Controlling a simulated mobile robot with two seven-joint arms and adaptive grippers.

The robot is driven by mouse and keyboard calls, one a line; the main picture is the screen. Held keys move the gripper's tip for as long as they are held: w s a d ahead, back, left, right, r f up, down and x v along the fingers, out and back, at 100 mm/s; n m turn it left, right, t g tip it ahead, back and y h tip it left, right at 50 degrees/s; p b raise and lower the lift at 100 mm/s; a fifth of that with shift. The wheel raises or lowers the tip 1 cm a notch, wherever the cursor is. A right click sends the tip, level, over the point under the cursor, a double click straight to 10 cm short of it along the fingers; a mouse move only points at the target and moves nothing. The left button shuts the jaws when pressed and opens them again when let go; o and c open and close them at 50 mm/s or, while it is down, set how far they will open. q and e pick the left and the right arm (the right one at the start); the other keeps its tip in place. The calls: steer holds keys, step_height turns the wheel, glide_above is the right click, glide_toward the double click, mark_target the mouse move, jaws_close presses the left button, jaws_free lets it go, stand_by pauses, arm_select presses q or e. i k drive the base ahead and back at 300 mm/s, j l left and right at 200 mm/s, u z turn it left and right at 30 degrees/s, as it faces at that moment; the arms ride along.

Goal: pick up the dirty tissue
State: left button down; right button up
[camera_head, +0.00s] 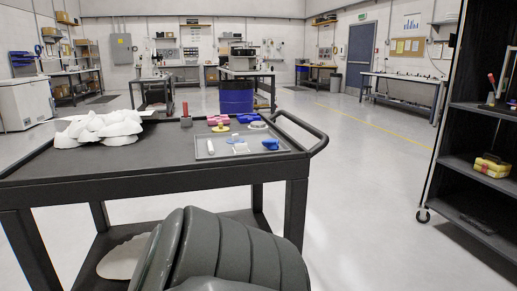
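A heap of crumpled white tissue (100,127) lies on the left part of the dark cart's top (60,166). A flat off-white piece (122,260) lies on the cart's lower shelf, partly hidden; I cannot tell whether it is tissue. No clear dirt marks show on either. Neither of my grippers is in view. A dark grey ribbed shape fills the bottom middle and covers part of the lower shelf; I cannot tell what it is.
A dark shelf rack (470,160) holds a yellow item (492,166) at right. The floor between is open.

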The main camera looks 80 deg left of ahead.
mark_target(239, 148)
steer(key=u, duration=0.5)
steer(key=k+j+u, duration=0.1)
steer(key=u, duration=0.85)
steer(key=j+u, duration=0.15)
steer(key=u, duration=0.35)
steer(key=j+u, duration=0.1)
steer(key=u, duration=0.4)
steer(key=k+j, duration=0.05)
